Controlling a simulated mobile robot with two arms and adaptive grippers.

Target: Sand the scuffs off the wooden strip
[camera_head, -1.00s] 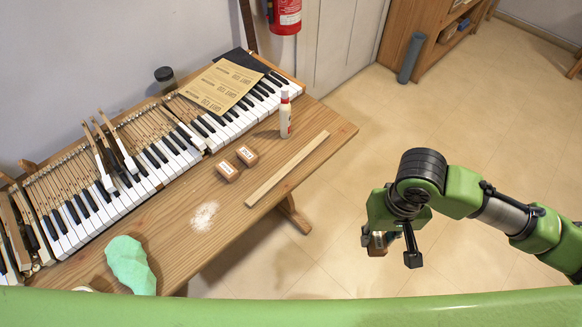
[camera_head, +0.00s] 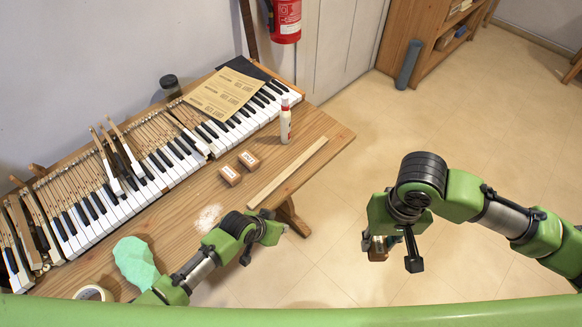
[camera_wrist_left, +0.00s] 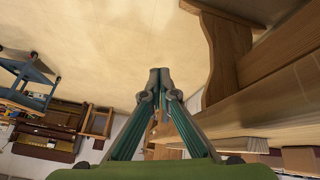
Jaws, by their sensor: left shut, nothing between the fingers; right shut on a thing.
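The wooden strip (camera_head: 288,172) is a long pale bar lying along the front edge of the wooden bench. Any scuffs on it are too small to make out. My left gripper (camera_head: 264,216) is near the strip's close end, at the bench edge, apart from the strip as far as I can tell. In the left wrist view its fingers (camera_wrist_left: 160,75) are shut together with nothing between them. My right gripper (camera_head: 389,251) hangs over the floor right of the bench, shut on a small brown and grey block (camera_head: 377,249), mostly hidden by the gripper.
Two small labelled wooden blocks (camera_head: 240,167) lie behind the strip, with a white bottle (camera_head: 285,121) further back. Pale dust (camera_head: 208,217), a green cloth (camera_head: 134,263) and a tape roll (camera_head: 93,293) lie near my left arm. Piano keys (camera_head: 118,203) line the back.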

